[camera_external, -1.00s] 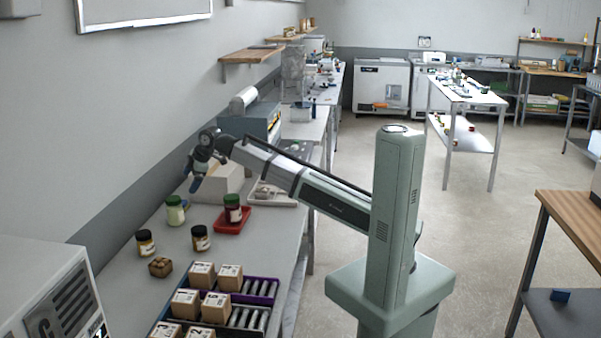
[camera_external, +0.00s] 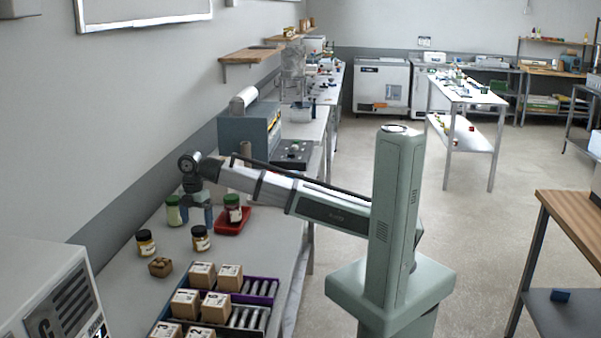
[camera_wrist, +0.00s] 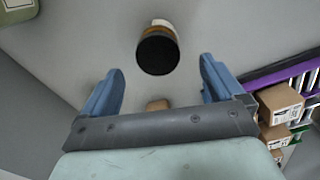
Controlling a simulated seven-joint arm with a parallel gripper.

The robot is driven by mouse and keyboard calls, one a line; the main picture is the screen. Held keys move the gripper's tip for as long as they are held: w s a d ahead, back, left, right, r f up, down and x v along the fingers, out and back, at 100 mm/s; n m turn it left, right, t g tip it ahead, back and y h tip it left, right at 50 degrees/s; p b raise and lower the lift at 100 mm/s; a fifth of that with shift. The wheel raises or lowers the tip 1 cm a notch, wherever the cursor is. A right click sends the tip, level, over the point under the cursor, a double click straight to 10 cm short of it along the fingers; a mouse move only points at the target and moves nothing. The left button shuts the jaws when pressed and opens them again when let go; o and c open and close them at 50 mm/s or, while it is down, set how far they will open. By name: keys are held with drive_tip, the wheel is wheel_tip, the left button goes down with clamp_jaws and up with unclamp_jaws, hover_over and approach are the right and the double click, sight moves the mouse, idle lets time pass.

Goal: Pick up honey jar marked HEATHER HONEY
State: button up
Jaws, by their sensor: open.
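Two dark-lidded jars stand on the grey bench, one at left (camera_external: 146,242) and one at right (camera_external: 200,238); their labels are too small to read. A pale jar with a green lid (camera_external: 173,211) and a red jar with a green lid (camera_external: 232,209) stand behind them. My gripper (camera_external: 196,219) points down near the pale jar and behind the right dark-lidded jar. In the wrist view, my gripper (camera_wrist: 160,66) is open and empty. A black-lidded amber jar (camera_wrist: 157,50) shows ahead between its blue fingers; its label cannot be read.
The red jar is on a red tray (camera_external: 226,229). A small brown box (camera_external: 160,267) lies in front of the dark-lidded jars. A purple-edged organizer (camera_external: 262,288) with several cartons stands at the front right. A grey machine (camera_external: 240,135) is farther back.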

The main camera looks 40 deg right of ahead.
sight(198, 229)
drive_tip(key=shift+f, duration=1.95)
drive_tip(key=shift+w+d+f, duration=0.15)
drive_tip(key=shift+f, duration=1.2)
drive_tip(key=shift+w+d+f, duration=0.1)
drive_tip(key=shift+f, duration=1.2)
drive_tip(key=shift+c, duration=0.4)
drive_tip(key=c, duration=1.3)
drive_tip(key=shift+r, duration=0.15)
